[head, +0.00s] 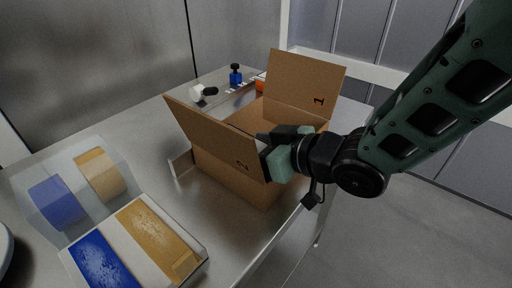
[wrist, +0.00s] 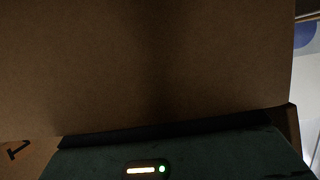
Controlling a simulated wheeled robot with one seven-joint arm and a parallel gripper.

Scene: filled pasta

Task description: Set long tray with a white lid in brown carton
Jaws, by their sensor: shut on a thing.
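No long tray with a white lid can be made out in either view, and the carton's inside is mostly hidden. In the wrist view, brown cardboard (wrist: 150,65) fills most of the picture above my dark green gripper body.
A clear box (head: 60,165) with blue and tan pieces and a blue, white and tan pack (head: 140,245) lie at the front left. A blue bottle (head: 235,77) and a white container (head: 197,94) are behind the carton. The table's left middle is clear.

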